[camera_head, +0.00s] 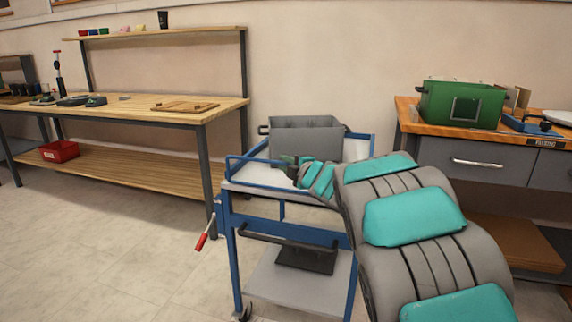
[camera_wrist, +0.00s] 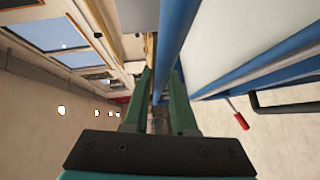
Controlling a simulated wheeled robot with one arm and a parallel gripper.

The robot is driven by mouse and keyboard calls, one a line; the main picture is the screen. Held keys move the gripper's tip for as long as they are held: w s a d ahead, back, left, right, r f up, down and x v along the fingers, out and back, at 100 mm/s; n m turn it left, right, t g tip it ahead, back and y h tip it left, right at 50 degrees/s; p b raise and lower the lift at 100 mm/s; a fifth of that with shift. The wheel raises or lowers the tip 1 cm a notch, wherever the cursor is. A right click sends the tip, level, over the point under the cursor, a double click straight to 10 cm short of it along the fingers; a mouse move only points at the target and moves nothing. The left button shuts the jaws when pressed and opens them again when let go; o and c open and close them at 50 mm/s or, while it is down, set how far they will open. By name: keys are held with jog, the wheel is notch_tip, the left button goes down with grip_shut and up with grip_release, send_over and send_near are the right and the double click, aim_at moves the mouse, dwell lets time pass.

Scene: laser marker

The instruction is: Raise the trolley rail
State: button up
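The trolley (camera_head: 232,210) has a blue frame and a pale top, and stands between the wooden workbench and the grey cabinet. Its blue rail (camera_head: 250,159) runs along the near edge of the top. My gripper (camera_head: 287,160) is at this edge, near the rail's right part, partly hidden by my arm. In the wrist view, the green fingers of my gripper (camera_wrist: 161,73) are apart. A blue bar (camera_wrist: 180,35), seemingly the rail, runs lengthwise toward the gap between the fingertips. I cannot tell whether they touch it.
A grey bin (camera_head: 305,140) stands on the trolley top. A red-handled lever (camera_head: 202,240) sticks out at the trolley's lower left. The wooden workbench (camera_head: 150,112) is at left; a cabinet with a green box (camera_head: 460,104) is at right. The floor at front left is clear.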

jog(key=shift+o, duration=1.4)
jog(key=shift+s+d, duration=0.1)
jog(key=v, duration=0.7)
jog(key=shift+s+b, duration=0.3)
jog(key=shift+b, duration=0.05)
jog(key=shift+d+r, duration=0.1)
